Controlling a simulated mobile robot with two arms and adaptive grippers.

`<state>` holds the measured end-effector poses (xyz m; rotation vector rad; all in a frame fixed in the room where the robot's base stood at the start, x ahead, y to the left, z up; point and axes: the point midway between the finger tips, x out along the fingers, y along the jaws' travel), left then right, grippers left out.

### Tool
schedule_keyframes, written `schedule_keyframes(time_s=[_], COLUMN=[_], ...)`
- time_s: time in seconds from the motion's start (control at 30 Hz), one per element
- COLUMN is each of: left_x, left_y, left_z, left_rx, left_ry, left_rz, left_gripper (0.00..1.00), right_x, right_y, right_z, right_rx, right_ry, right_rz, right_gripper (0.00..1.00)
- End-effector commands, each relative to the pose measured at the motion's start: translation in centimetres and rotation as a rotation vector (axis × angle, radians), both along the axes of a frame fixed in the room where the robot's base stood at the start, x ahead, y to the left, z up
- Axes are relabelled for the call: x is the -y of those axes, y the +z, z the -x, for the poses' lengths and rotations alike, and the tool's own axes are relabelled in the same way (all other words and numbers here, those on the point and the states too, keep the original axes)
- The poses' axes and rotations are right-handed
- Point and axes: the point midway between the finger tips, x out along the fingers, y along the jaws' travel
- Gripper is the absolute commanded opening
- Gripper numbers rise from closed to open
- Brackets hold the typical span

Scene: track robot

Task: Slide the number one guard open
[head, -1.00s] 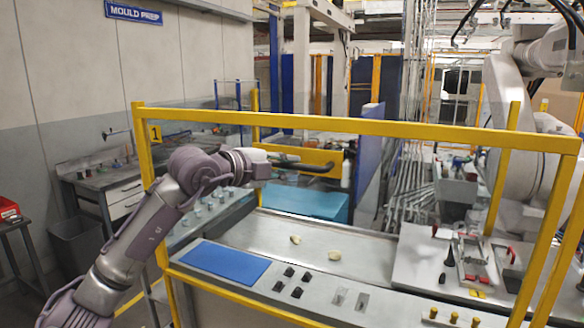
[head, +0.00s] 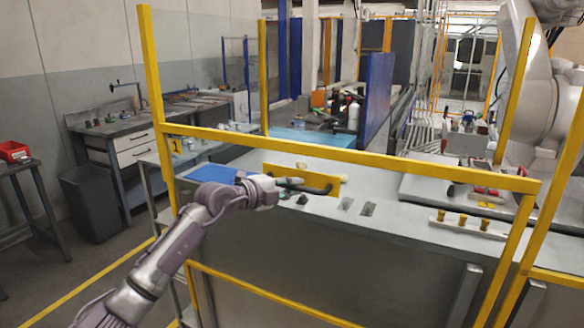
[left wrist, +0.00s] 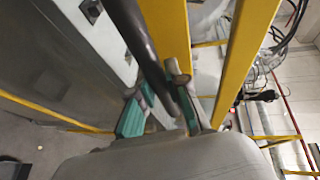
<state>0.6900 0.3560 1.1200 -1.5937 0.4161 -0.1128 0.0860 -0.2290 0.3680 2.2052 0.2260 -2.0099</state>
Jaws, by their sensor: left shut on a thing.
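The number one guard (head: 345,159) is a yellow-framed panel marked with a 1 at its upper left. Its top bar stands well below the tops of the yellow posts, about level with the worktop. A dark bar handle (head: 318,190) is on a yellow plate below the top bar. My left gripper (head: 284,188) is shut on the handle. In the left wrist view, the green finger pads (left wrist: 163,110) lie on either side of the dark handle (left wrist: 142,40). My right gripper is not in view.
Yellow posts (head: 151,80) stand at both sides of the guard. Behind it are a worktop with a blue mat (head: 212,174) and a large pale robot arm (head: 520,90). A bin (head: 88,203) and workbench (head: 122,125) stand at left, with clear floor nearby.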

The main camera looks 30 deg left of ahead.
Motion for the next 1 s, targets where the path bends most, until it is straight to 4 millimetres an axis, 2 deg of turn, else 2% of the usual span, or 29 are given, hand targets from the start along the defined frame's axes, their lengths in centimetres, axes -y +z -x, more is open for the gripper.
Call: schedule_keyframes(time_s=[0.03, 0.2, 0.4, 0.5, 0.7, 1.0], left_x=[0.2, 0.1, 0.1, 0.1, 0.1, 0.0], left_y=[-3.2, -8.9, -14.3, -16.3, -18.7, -19.6], left_z=[0.1, 0.1, 0.1, 0.1, 0.1, 0.0], left_rx=[-0.015, -0.014, -0.012, -0.01, -0.007, -0.006], left_ry=[-0.003, -0.002, -0.002, -0.001, -0.001, 0.0], left_rz=[0.002, 0.002, 0.002, 0.002, 0.0, -0.002], left_gripper=[0.0, 0.0, 0.0, 0.0, 0.0, 0.0], right_x=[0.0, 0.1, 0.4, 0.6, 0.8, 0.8], right_y=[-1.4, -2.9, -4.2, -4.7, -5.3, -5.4], right_z=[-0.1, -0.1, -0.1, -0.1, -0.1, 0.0], right_rx=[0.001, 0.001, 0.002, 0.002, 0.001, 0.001], right_ry=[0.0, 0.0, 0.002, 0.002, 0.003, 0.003], right_rz=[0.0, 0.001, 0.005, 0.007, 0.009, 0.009], right_gripper=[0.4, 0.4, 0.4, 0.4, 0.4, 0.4])
